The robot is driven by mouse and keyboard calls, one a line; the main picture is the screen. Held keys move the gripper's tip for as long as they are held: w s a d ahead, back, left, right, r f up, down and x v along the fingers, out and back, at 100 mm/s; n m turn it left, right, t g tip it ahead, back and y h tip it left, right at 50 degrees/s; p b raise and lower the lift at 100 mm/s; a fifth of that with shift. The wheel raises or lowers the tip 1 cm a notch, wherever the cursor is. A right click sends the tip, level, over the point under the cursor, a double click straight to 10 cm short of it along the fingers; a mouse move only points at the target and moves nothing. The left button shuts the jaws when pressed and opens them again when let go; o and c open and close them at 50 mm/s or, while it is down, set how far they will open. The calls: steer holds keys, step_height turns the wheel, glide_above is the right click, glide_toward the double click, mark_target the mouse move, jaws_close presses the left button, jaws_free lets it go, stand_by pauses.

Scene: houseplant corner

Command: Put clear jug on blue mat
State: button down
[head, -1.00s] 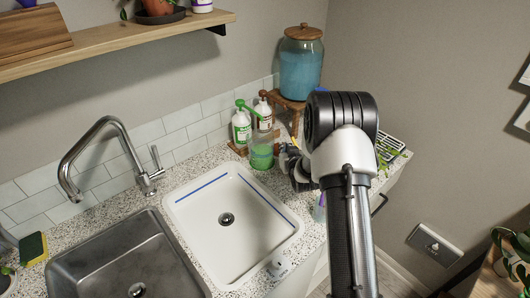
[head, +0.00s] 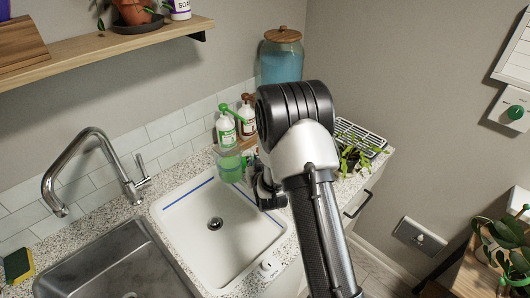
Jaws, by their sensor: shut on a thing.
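My gripper (head: 268,188) is beside the right rim of the white sink basin, mostly hidden behind my own arm. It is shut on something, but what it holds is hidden. I cannot make out a clear jug or a blue mat in the head view. Blue lines show on the inner walls of the white basin (head: 212,255), but these are not a mat.
A blue-filled jar (head: 281,60) stands behind my arm. A potted plant (head: 352,155) and dish rack (head: 362,138) are on the right. The steel faucet (head: 95,165) is at left.

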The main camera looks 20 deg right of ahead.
steer(key=s+a, duration=0.1)
steer(key=a, duration=0.1)
steer(key=s+a, duration=0.1)
steer(key=a, duration=0.2)
steer(key=s+a, duration=0.1)
steer(key=a, duration=0.2)
steer(key=shift+s+r+p, duration=0.1)
steer(key=shift+s+p, duration=0.2)
steer(key=shift+s, duration=0.1)
step_height(320, 180, up, 19)
steer(key=n+y, duration=0.2)
steer(key=y, duration=0.1)
glide_above(234, 171)
steer(key=s+a, duration=0.5)
steer(key=s, duration=0.1)
steer(key=shift+d, duration=0.25)
steer(key=shift+d, duration=0.1)
